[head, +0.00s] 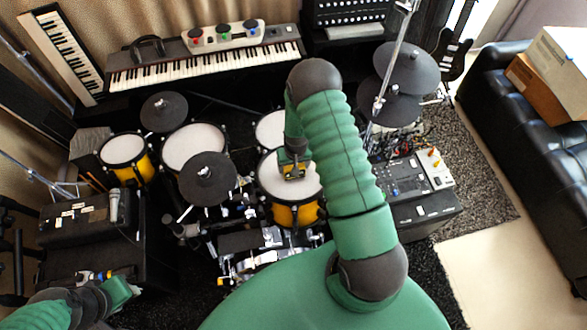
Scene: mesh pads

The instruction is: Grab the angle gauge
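My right arm reaches up the middle of the head view and bends down, so its gripper (292,172) is over the white head of a yellow drum (298,212). A small dark and yellow shape shows at its tip. I cannot tell whether this is the angle gauge or part of the gripper, nor whether the fingers are open. My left gripper (132,290) is at the lower left, beside a black case, its fingers not clear. A small blue, yellow and dark item (95,277) lies on that case, too small to identify. No angle gauge is clearly recognisable.
Drums and dark cymbal pads (207,179) crowd the middle. A keyboard (205,62) stands behind them. A mixer (405,178) on a black amplifier is to the right of my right arm. A black sofa (520,130) with boxes is far right; pale floor (500,270) there is clear.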

